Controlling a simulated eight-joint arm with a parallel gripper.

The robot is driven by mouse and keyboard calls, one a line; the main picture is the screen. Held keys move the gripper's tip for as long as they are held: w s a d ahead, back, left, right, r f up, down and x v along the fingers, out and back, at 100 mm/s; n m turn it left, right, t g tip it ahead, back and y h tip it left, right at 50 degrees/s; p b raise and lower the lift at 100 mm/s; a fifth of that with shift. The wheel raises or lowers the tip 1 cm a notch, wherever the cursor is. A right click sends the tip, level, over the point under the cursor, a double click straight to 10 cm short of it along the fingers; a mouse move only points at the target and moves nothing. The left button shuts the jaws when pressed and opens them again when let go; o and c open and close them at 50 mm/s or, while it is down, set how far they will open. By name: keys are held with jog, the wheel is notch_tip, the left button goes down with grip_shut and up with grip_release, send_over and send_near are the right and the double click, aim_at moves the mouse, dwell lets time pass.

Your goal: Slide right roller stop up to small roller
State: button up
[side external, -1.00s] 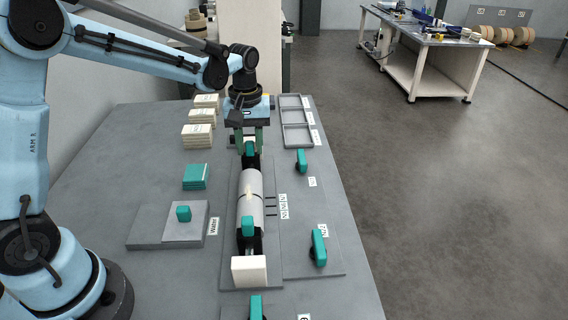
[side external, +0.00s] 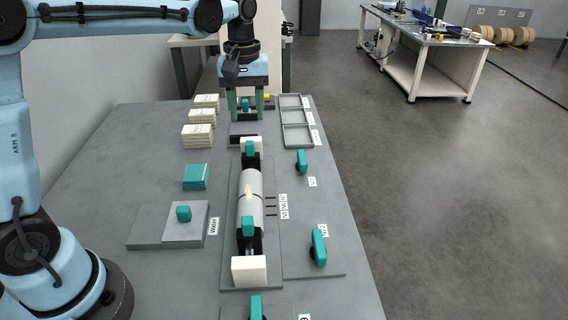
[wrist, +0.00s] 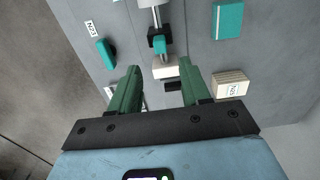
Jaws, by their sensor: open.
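A pale grey small roller (side external: 250,190) lies lengthwise on a grey plate. A black roller stop with a teal top (side external: 250,153) stands at its far end, with a white block (side external: 251,144) behind it. I cannot tell which stop is called right. My gripper (side external: 246,118) is open and empty beyond the far block. In the wrist view, the roller (wrist: 156,16), far stop (wrist: 160,43) and white block (wrist: 165,67) lie ahead of my fingers (wrist: 160,68).
Teal handles (side external: 301,161) (side external: 319,247) stand right of the roller. Grey trays (side external: 297,137) sit at the far right. The air above the roller is clear.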

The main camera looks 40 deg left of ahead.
aim_at(249, 144)
jog(key=shift+r, duration=1.5)
jog(key=s+d+t+y, duration=0.3)
jog(key=s+d, duration=0.1)
jog(key=x, duration=1.2)
jog(key=shift+w+a+f, duration=0.1)
jog(key=shift+w+a, duration=0.15)
grip_shut()
jog(key=shift+s+d, duration=0.1)
